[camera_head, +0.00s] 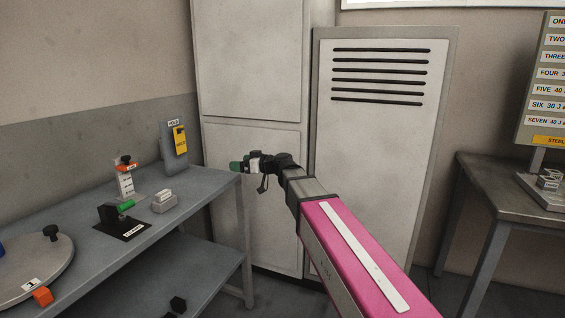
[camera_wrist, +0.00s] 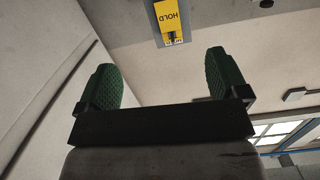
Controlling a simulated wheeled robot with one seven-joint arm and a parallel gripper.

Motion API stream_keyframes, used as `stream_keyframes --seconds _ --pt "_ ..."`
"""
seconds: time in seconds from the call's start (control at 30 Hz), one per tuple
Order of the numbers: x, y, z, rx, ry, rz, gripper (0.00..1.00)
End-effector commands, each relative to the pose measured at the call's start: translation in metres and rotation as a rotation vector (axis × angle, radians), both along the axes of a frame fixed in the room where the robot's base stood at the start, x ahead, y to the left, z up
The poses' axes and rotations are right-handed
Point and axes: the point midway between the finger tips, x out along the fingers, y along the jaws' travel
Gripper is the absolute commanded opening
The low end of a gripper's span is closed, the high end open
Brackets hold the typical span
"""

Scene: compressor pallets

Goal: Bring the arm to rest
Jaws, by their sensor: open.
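My gripper (camera_wrist: 168,80) has its two green ribbed finger pads apart, with nothing between them. In the head view my gripper (camera_head: 236,167) is at the end of my pink arm, in front of the grey cabinet and near the far right corner of the workbench (camera_head: 215,185). It points left and is clear of the bench's things. A yellow HOLD tag (camera_wrist: 172,20) shows upside down beyond the fingers in the wrist view. It also shows in the head view (camera_head: 180,141) on an upright grey plate at the back of the bench.
A tall cabinet (camera_head: 375,140) stands behind my arm. Another table (camera_head: 500,200) stands right.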

Motion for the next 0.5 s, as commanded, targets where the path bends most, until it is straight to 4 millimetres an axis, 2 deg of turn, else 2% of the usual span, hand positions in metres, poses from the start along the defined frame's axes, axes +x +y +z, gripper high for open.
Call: stream_keyframes --seconds 0.27,0.37,0.47,0.5 --pt "-0.014 -0.036 -0.067 -0.126 0.175 -0.035 0.92" --pt "-0.023 -0.057 -0.100 -0.190 0.267 -0.062 0.92" --pt "-0.037 -0.085 -0.142 -0.274 0.391 -0.107 0.92" --pt "-0.044 -0.100 -0.162 -0.314 0.451 -0.135 0.92"
